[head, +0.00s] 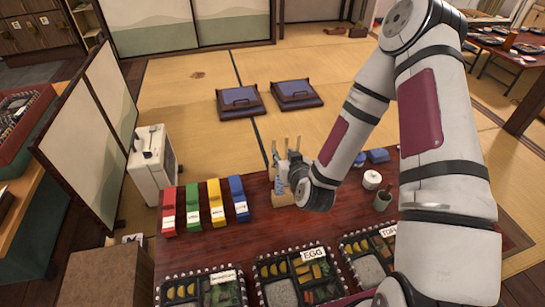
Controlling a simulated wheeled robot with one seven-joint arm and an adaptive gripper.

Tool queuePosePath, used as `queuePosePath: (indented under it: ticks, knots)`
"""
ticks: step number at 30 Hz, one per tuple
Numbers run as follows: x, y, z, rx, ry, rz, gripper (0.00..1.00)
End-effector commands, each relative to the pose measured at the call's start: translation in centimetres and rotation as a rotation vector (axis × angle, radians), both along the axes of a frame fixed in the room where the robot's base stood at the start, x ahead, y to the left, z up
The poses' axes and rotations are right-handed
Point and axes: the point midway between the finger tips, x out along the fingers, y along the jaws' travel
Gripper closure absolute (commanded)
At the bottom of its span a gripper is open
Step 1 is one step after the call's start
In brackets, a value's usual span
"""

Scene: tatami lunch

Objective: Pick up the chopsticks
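My gripper (285,165) is at the far edge of the dark red table, left of the middle, at the end of my arm. It is small in the head view, and whether its fingers are open or shut is unclear. A tan, box-like holder (283,198) stands on the table just below it. Thin upright grey and tan shapes show at the gripper; I cannot tell chopsticks from finger parts there. No chopsticks can be made out clearly elsewhere.
Red (169,211), green (191,207), yellow (217,203) and blue (239,199) boxes stand in a row left of the holder. Several bento trays (258,290) line the near side. A white jar (372,179) and a green cup (382,201) stand right.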

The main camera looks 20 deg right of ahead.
Motion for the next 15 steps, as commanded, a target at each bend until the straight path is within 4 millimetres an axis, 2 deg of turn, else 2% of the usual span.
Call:
queuePosePath:
  ticks: [12, 15]
  knots:
    - [6.2, 0.0, -2.7, 0.002, -0.005, -0.003, 0.67]
    - [7.2, -0.1, -3.1, 0.001, -0.004, -0.004, 0.67]
